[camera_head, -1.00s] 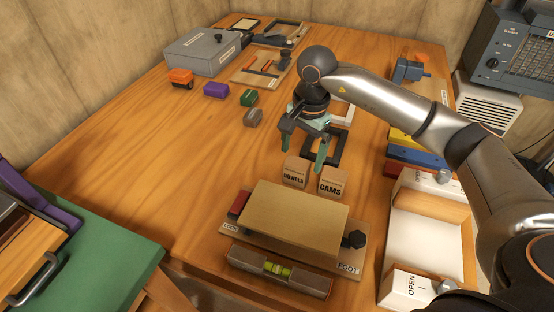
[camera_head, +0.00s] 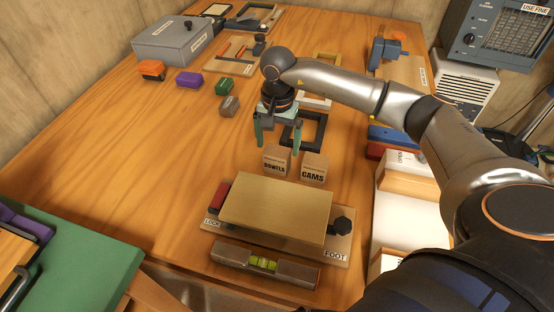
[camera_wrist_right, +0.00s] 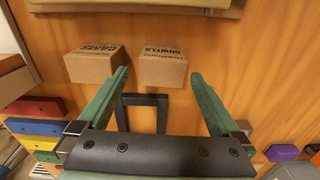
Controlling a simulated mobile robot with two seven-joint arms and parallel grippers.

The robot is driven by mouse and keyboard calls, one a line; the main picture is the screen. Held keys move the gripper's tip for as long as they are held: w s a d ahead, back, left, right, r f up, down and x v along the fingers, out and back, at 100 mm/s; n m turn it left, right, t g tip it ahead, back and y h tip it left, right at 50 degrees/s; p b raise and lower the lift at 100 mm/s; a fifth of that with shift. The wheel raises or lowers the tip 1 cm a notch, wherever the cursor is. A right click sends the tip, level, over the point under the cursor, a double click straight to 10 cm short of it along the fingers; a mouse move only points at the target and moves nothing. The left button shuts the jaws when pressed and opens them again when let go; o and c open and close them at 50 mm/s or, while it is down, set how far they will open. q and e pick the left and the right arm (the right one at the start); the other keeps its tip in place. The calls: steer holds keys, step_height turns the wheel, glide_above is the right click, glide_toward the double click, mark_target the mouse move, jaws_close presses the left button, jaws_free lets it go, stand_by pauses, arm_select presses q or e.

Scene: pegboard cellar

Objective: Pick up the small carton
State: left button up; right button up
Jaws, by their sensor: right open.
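Two small brown cartons stand side by side on the wooden table. The left one, marked DOWELS (camera_head: 276,161), and the right one, marked CAMS (camera_head: 314,169), also show in the right wrist view, DOWELS (camera_wrist_right: 162,69) on the right and CAMS (camera_wrist_right: 93,66) on the left. My right gripper (camera_head: 278,144) is open and empty, just behind and above the DOWELS carton. In the wrist view its green fingers (camera_wrist_right: 160,77) spread on either side of the DOWELS carton's line, not clasping it. My left gripper is not in view.
A board on a wooden base (camera_head: 278,208) and a spirit level (camera_head: 264,265) lie in front of the cartons. A black frame (camera_head: 316,128) lies behind. A white open box (camera_head: 397,215) stands at right.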

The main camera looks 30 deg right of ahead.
mark_target(277, 150)
steer(key=f, duration=0.4)
steer(key=shift+w+d+f, duration=0.1)
steer(key=shift+w+f, duration=0.15)
steer(key=shift+r, duration=0.1)
steer(key=c, duration=1.3)
